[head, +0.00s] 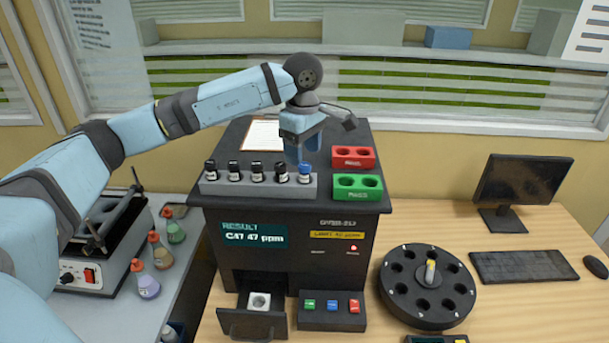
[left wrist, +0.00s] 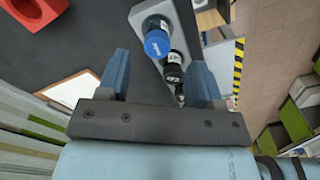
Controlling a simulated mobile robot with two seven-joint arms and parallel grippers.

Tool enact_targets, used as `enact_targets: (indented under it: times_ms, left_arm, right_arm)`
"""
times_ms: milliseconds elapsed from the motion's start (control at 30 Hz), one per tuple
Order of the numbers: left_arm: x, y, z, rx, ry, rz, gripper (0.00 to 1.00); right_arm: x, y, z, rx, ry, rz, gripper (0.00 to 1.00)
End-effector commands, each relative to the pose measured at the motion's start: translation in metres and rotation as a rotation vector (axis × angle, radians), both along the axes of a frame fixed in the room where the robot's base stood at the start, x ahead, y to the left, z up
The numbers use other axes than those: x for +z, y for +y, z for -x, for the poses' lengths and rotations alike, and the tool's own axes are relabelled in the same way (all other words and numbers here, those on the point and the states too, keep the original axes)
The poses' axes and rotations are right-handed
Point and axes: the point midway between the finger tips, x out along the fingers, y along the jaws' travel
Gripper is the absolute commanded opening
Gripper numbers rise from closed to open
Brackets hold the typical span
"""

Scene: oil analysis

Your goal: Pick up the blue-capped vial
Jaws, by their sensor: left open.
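The blue-capped vial (head: 305,172) stands upright at the right end of a grey rack (head: 212,187) on top of the black analyser. Several black-capped vials (head: 256,171) stand in the same rack to its left. My left gripper (head: 305,150) is above the rack's right end, over the blue-capped vial. In the left wrist view the blue cap (left wrist: 158,43) shows ahead of the two spread, empty fingers, and a black cap (left wrist: 173,73) is beside it. The left gripper (left wrist: 160,75) is open and does not hold the vial. The right gripper is not in view.
An open drawer (head: 254,317) juts from the analyser (head: 300,270). A round carousel (head: 427,285) and monitor (head: 521,183) are on the table at right.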

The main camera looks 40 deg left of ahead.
Motion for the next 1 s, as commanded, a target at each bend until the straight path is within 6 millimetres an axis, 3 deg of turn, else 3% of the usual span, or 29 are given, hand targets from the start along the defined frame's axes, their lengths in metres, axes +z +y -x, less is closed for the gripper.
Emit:
enact_targets:
  times_ms: [167, 500, 733, 767, 900, 1000]
  left_arm:
    - [-0.011, 0.000, 0.000, -0.001, 0.002, 0.001, 0.60]
    - [-0.055, -0.001, -0.003, -0.002, 0.001, 0.002, 0.60]
    - [-0.058, -0.001, -0.003, -0.002, 0.000, 0.002, 0.60]
    - [-0.058, -0.001, -0.003, -0.002, 0.000, 0.002, 0.57]
    - [-0.058, -0.001, -0.003, -0.002, 0.000, 0.002, 0.25]
    - [-0.058, -0.001, -0.003, -0.001, 0.000, 0.002, 0.07]
  right_arm:
    - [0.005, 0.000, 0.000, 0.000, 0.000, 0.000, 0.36]
    - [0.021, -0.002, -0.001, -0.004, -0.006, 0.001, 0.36]
    - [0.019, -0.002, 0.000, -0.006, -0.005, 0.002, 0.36]
    - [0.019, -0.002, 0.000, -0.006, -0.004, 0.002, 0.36]
    - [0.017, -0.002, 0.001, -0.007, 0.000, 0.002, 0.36]
    - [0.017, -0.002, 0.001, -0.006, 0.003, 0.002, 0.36]
